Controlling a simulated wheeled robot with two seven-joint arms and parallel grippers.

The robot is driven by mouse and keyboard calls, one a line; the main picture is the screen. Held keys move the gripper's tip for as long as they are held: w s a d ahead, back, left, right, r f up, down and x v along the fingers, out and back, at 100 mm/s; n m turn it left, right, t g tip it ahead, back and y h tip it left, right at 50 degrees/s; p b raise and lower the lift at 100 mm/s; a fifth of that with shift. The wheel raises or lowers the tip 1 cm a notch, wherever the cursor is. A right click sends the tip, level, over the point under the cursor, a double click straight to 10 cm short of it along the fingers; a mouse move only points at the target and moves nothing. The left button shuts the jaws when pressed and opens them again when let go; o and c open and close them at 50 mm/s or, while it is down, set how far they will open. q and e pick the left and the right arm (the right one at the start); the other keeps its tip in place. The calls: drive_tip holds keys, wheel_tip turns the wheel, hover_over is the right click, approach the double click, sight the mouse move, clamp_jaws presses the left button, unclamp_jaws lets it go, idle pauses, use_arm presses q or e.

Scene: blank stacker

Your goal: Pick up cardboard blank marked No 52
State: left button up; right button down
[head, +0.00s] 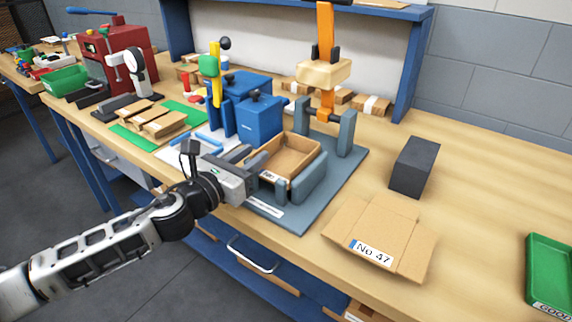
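A flat cardboard blank (395,213) with a label reading No 47 lies on the bench at the front right. No label reading No 52 can be made out. An open cardboard box (296,150) sits in the grey fixture (345,172). Its front label starts with "No", but the number is hidden or too small to read. My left gripper (254,184) is at the fixture's front left, just in front of the box. Its fingertips blend with the grey fixture parts, so its opening and any contact are unclear. My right gripper is out of view.
An orange press column (325,32) stands behind the box. Blue blocks (259,119) and a green mat (134,137) with cardboard pieces are at left. A dark block (414,166) stands behind the blank. A green tray (549,265) is at far right. Bench between is clear.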

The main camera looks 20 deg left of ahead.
use_arm(q)
clamp_jaws()
